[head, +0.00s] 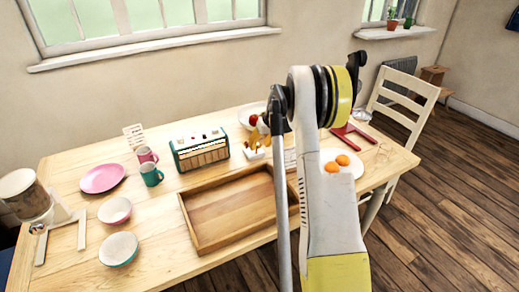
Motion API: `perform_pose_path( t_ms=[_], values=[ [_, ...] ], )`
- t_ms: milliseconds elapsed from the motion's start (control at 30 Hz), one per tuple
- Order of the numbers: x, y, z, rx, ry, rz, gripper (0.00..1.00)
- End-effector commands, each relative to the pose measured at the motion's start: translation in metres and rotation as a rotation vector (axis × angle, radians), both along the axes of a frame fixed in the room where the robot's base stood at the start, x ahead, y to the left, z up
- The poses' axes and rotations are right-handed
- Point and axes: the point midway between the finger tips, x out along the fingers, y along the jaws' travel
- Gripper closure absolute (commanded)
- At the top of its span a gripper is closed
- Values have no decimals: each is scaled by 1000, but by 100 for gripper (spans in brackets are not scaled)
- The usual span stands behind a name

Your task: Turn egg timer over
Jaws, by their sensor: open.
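I cannot make out the egg timer for certain. A small white object (253,153) stands right of the radio, with red and yellow shapes (254,121) just behind it. They are too small to name and partly covered by my arm. My arm rises through the middle right of the head view and hides part of the table. My gripper is not recognisable in this view.
A wooden tray (190,223) lies mid-table, with a teal radio (201,150) behind it. Two mugs (151,174), a pink plate (102,178) and two bowls (118,249) are at left. A white plate (352,168) with orange items is at right, by a chair (412,84).

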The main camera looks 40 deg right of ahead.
Motion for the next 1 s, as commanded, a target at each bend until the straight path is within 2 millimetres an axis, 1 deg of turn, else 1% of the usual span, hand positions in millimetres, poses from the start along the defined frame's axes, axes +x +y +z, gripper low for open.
perform_pose_path(
  t_ms=[33, 100, 367, 467, 500, 533, 1000],
  values=[
    [1, 0, -4, 0, 0, 0, 56],
    [3, 0, -6, 0, 0, 0, 56],
    [3, 0, -6, 1, 0, 0, 56],
    [3, 0, -6, 1, 0, 0, 85],
    [3, 0, -6, 1, 0, 0, 97],
    [3, 0, -6, 1, 0, 0, 100],
    [2, 0, -7, 27, -5, 1, 100]
  ],
)
